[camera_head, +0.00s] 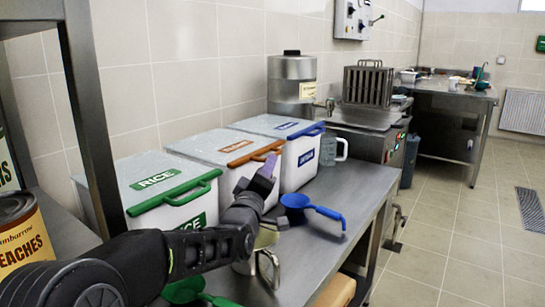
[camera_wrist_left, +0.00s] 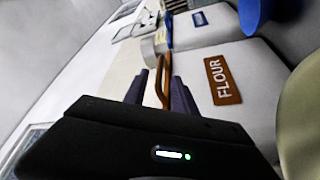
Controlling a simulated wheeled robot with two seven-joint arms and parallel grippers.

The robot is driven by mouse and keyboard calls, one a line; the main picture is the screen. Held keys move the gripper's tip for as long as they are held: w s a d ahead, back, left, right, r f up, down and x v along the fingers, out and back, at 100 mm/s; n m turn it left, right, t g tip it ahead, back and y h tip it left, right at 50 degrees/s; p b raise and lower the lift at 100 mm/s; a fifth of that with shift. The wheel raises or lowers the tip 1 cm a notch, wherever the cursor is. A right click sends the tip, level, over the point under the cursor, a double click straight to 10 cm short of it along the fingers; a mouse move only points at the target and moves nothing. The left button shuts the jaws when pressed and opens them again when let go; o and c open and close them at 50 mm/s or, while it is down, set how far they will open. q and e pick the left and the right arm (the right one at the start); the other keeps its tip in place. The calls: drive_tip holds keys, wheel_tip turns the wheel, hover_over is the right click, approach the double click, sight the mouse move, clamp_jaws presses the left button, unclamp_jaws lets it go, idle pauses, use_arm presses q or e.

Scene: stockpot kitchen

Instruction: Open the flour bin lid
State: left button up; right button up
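The flour bin (camera_head: 222,148) is the middle of three white bins on the steel counter. Its lid has a brown bar handle (camera_head: 255,158) along the front edge and looks shut. In the left wrist view I see its brown FLOUR label (camera_wrist_left: 221,80) and the brown handle (camera_wrist_left: 161,84). My left gripper (camera_head: 268,166) is at the handle's front. In the left wrist view its fingers (camera_wrist_left: 160,92) stand apart on either side of the handle, with gaps visible. Part of the bin's front is hidden behind my left arm. My right gripper is not in view.
The rice bin (camera_head: 150,178) with a green handle stands to the left, a blue-handled bin (camera_head: 283,127) to the right. A blue scoop (camera_head: 312,209) and a metal jug (camera_head: 262,262) are on the counter in front. A shelf post (camera_head: 92,120) rises at left.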

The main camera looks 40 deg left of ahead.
use_arm(q)
drive_tip(key=x, duration=0.6)
drive_tip(key=shift+c, duration=0.4)
clamp_jaws()
idle(0.9)
